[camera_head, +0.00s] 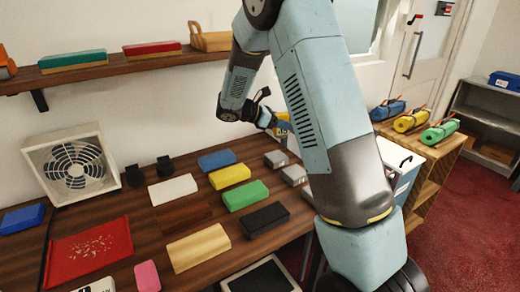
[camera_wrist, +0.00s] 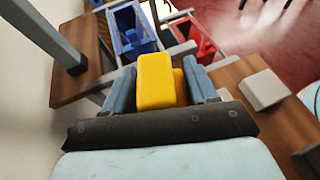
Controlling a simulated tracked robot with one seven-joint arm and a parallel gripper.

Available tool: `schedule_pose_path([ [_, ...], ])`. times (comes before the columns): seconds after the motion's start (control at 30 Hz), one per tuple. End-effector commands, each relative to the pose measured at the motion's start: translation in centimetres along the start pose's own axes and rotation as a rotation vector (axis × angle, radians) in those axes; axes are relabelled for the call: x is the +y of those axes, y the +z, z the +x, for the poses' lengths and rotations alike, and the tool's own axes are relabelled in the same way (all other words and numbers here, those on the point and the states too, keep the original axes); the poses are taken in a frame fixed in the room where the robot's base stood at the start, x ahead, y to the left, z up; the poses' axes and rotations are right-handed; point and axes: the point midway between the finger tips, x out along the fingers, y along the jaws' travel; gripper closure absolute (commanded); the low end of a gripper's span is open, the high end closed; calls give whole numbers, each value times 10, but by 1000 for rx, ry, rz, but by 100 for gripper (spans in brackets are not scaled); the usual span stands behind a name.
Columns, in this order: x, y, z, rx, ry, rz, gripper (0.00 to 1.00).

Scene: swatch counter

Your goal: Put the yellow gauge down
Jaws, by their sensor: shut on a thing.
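The yellow gauge (camera_wrist: 157,82) is a yellow block, seen in the wrist view between the two grey fingers of my gripper (camera_wrist: 165,85). The gripper is shut on it. In the head view, my gripper (camera_head: 278,124) is at the far right end of the wooden counter (camera_head: 135,195), partly hidden behind my arm, with only a small patch of yellow showing. In the wrist view, the counter's edge (camera_wrist: 228,75) lies to the right of the gauge. I cannot tell how high the gauge is above the surface.
Several coloured blocks, including yellow (camera_head: 229,176), green (camera_head: 245,195) and black (camera_head: 264,219), lie on the counter. Small grey blocks (camera_head: 293,175) lie near its right end. A fan (camera_head: 75,166) stands at left. A blue bin (camera_wrist: 132,32) and a red bin (camera_wrist: 195,40) are beyond the gripper.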

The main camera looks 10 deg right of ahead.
Motion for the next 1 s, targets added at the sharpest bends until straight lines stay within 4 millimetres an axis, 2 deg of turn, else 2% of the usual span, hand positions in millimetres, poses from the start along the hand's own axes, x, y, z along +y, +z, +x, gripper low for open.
schedule_pose_path([
  [0.17,16,-9,-2,-1,0,-1,78],
  [0.6,93,-55,-7,-1,-1,-1,78],
  [0.8,116,-85,-2,0,-1,-1,78],
  [1.0,128,-99,1,0,-1,0,78],
])
